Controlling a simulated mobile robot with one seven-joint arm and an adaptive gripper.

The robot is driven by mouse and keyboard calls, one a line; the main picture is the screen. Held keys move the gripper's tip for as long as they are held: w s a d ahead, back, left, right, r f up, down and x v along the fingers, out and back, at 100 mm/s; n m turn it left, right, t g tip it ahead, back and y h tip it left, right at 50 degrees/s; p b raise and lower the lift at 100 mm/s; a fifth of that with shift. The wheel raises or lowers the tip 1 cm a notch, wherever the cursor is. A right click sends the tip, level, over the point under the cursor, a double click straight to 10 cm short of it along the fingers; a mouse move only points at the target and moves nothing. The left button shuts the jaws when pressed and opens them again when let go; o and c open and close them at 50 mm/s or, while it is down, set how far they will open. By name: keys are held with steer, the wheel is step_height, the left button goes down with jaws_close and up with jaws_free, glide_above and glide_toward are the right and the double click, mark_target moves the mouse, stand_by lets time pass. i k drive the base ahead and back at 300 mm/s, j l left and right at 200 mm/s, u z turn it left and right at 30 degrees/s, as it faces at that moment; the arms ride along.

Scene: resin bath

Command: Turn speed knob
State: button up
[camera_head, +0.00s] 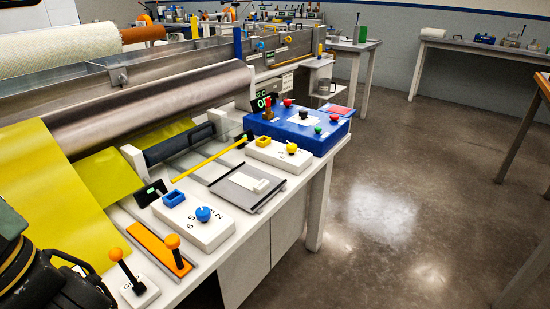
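A blue round knob (203,214) sits on a white box (212,236) with black digits, on the near part of the bench. A smaller yellow knob (291,148) sits on another white box (280,158) farther back. I cannot read a label that tells which one is the speed knob. A dark arm part of mine with a yellow band fills the bottom left corner, left of the blue knob and apart from it. No gripper fingers can be made out.
An orange slide lever (172,243) and a black lever with an orange ball (116,254) stand left of the blue knob. A blue control box (300,128) with several coloured buttons stands behind. A large metal roller (150,105) and yellow sheet (45,200) lie left. The floor at right is clear.

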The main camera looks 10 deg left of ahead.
mark_target(304, 113)
steer(key=i+l+u, duration=0.15)
steer(key=i+l, duration=0.3)
steer(key=i+l+u, duration=0.15)
steer(key=i+l, duration=0.25)
steer(key=i+l+u, duration=0.15)
steer(key=i+l, duration=0.2)
steer(key=l, duration=0.25)
steer(key=i+j, duration=0.65)
steer(key=i+j+u, duration=0.05)
steer(key=i, duration=0.05)
